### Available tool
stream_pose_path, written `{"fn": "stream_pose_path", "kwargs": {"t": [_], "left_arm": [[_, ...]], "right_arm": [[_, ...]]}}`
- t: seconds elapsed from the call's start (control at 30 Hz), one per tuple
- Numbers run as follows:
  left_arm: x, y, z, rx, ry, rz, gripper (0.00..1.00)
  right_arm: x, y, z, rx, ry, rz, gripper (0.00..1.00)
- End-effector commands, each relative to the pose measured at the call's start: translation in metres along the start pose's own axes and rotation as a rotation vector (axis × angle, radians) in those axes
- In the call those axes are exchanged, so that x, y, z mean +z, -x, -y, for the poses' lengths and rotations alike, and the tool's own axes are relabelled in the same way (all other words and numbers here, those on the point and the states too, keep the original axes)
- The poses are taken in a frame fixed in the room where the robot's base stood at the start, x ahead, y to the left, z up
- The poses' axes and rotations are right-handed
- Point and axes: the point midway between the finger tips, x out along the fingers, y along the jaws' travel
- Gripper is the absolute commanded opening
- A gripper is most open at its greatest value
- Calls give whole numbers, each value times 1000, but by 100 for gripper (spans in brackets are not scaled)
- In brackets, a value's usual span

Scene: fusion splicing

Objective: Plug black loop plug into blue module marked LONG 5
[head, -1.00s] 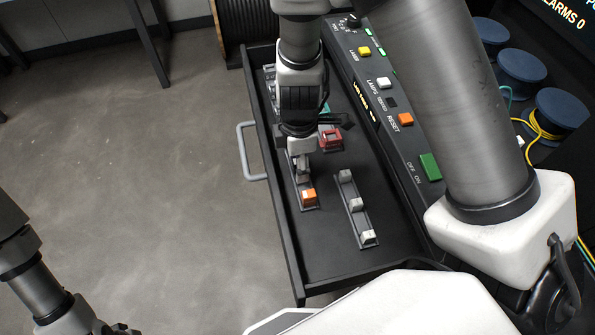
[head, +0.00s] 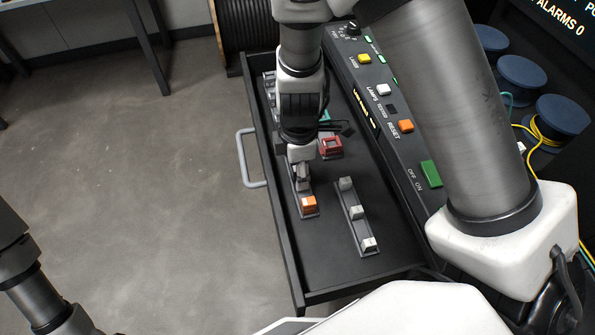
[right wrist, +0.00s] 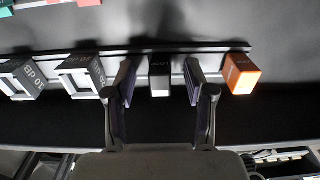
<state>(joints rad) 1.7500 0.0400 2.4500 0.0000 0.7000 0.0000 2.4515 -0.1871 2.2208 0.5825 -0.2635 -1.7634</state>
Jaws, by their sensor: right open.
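My right gripper (right wrist: 160,78) is open, one finger on each side of a small dark block with a pale grey end (right wrist: 160,74). I cannot tell whether the fingers touch it, or whether it is the black loop plug. It sits on a rail beside an orange block (right wrist: 241,74), which also shows in the head view (head: 309,203). Dark hollow blocks with white lettering (right wrist: 82,74) sit on the other side. In the head view the right gripper (head: 303,168) points down over this rail. I make out no blue module marked LONG 5. My left gripper is out of view.
The rails lie in a black open drawer (head: 330,280) with a grey handle (head: 243,158). A second rail with pale grey blocks (head: 356,212) is to the right, and a red block (head: 330,146) lies behind. A button panel (head: 400,150) borders the drawer. Its near floor is clear.

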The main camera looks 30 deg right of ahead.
Motion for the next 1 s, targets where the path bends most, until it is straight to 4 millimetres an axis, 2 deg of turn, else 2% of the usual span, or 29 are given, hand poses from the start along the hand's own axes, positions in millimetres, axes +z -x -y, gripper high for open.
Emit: {"fn": "stream_pose_path", "kwargs": {"t": [0.77, 0.87, 0.9, 0.93, 1.0], "left_arm": [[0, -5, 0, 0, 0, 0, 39], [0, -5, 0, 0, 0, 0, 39], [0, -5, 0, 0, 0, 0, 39], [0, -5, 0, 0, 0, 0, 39], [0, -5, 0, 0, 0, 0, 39]], "right_arm": [[0, 0, 0, -1, 1, 0, 54], [0, 0, 0, -1, 0, 0, 22], [0, 0, 0, -1, 0, 0, 8], [0, 0, 0, -1, 0, 0, 0], [0, 0, 0, -1, 0, 0, 0]]}}
